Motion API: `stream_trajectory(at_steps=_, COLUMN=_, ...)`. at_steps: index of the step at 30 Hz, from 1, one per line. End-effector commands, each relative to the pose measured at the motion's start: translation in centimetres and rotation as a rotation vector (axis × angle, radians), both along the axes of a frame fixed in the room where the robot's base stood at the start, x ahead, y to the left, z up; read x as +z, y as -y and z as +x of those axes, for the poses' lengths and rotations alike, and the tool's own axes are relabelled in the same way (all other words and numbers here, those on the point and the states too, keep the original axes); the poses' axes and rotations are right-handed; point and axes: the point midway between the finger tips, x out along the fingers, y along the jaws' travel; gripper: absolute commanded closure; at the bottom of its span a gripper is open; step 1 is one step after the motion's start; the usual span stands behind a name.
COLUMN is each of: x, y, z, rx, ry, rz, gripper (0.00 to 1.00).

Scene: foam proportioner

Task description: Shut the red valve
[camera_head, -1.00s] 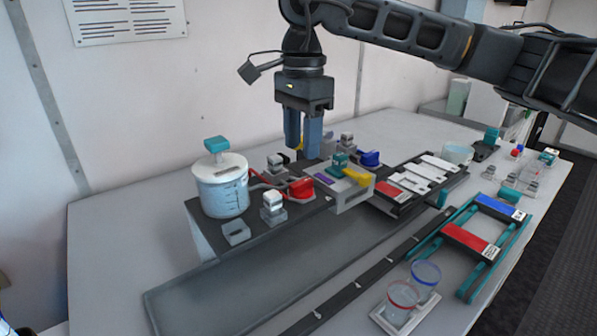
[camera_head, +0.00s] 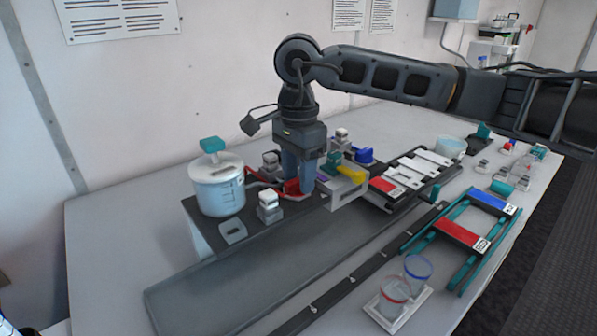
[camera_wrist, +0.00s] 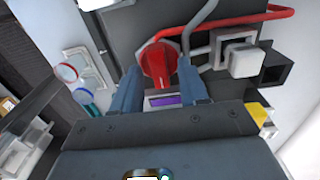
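The red valve (camera_head: 291,187) sits on the dark top of the unit, right of the white tank, and is partly hidden behind my fingers. My gripper (camera_head: 298,184) points down over it. In the wrist view the valve's red handle (camera_wrist: 157,64) lies between the two blue fingertips of my gripper (camera_wrist: 160,75), one on each side. The fingers are apart, with narrow gaps to the handle; I cannot tell whether either touches it. A red pipe runs from the valve towards the tank.
A white tank (camera_head: 218,186) with a teal-handled lid stands left. A white-grey block (camera_head: 269,205) stands close in front of the valve. A blue valve (camera_head: 364,155) and a yellow handle (camera_head: 352,172) are to the right. Two cups (camera_head: 417,268) stand on a front tray.

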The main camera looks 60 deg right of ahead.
Motion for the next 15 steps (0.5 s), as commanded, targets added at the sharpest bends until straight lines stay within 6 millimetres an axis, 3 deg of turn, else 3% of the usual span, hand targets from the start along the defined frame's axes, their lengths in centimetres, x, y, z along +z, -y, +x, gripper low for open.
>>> stream_trajectory(at_steps=13, x=0.04, y=-0.01, z=0.01, rx=0.0, ry=0.0, rz=0.0, gripper=0.99)
stream_trajectory(at_steps=15, x=0.04, y=-0.01, z=0.01, rx=0.0, ry=0.0, rz=0.0, gripper=1.0)
